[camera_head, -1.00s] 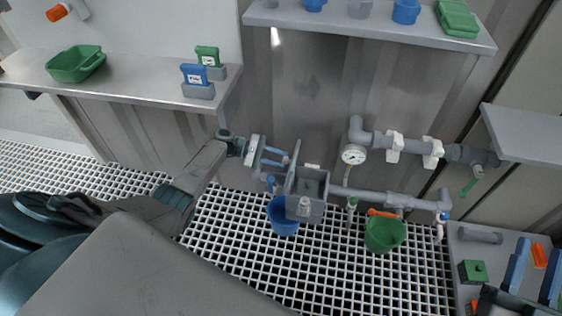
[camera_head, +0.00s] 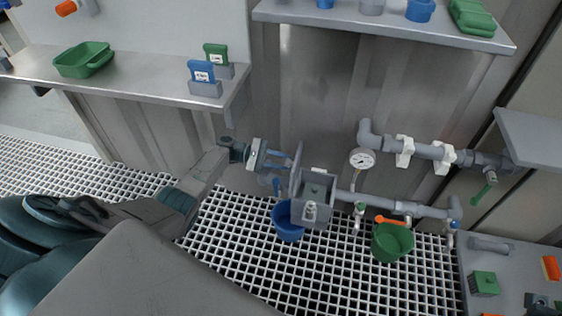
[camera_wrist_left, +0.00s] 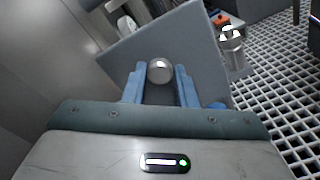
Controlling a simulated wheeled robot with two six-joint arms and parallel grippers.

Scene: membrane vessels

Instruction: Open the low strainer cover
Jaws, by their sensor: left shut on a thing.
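The low strainer is a grey open-topped box (camera_head: 318,203) on the pipe run, just above the floor grating. Its cover (camera_head: 296,172), a flat grey plate, stands up steeply along the box's left side, so the inside shows. My left gripper (camera_head: 281,161) reaches the cover's outer face from the left. In the left wrist view its blue fingers (camera_wrist_left: 160,85) are on either side of a round metal knob (camera_wrist_left: 160,70), in front of the broad grey cover (camera_wrist_left: 205,50). The fingers are shut on this knob. My right gripper's fingers do not show.
A blue bucket (camera_head: 288,222) sits under the strainer's left side. A green bucket (camera_head: 391,243) stands to the right, below the pipe. A gauge (camera_head: 362,160) and valves lie right of the strainer. Shelves (camera_head: 130,80) overhang at the left and above (camera_head: 385,24).

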